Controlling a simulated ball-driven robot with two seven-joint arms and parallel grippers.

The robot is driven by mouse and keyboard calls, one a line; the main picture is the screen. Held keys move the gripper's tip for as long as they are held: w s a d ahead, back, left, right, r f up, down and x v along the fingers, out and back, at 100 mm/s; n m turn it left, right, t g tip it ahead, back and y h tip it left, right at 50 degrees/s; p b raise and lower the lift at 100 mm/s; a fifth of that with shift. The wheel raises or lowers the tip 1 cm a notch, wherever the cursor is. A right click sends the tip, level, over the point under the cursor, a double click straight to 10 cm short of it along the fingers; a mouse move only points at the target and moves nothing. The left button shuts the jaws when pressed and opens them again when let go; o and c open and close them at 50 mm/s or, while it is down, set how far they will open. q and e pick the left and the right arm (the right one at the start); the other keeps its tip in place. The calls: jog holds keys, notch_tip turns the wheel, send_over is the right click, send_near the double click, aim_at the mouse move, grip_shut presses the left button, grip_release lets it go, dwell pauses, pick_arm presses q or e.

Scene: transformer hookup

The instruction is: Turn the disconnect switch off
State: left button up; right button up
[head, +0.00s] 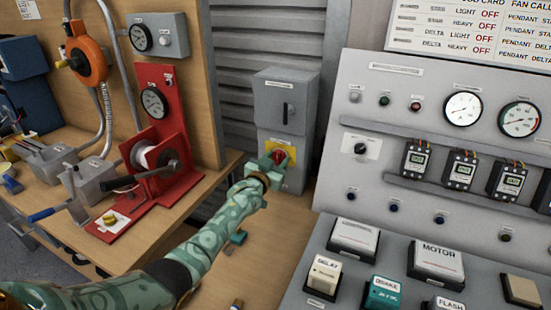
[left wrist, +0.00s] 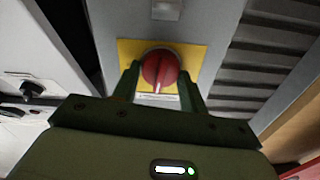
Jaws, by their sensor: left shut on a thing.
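The disconnect switch is a red rotary knob on a yellow plate, low on the front of a grey box (head: 286,108). In the left wrist view the red knob (left wrist: 160,68) sits between my two gripper fingers, with the yellow plate (left wrist: 127,48) around it. A pale mark on the knob points down toward my gripper. My left gripper (head: 270,163) reaches the knob from the front and is shut on it. In the head view the gripper partly covers the knob and plate. My right gripper is not in view.
A sloped grey control console with gauges (head: 463,109) and buttons stands to the right. A red winch-like unit (head: 160,145) and grey boxes stand on the wooden bench to the left. Small items lie on the wooden surface below my left arm.

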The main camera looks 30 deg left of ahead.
pick_arm(q)
jog(key=shift+f+n, duration=0.15)
jog(key=shift+n, duration=0.65)
jog(key=o, duration=0.9)
jog(key=shift+o, duration=0.2)
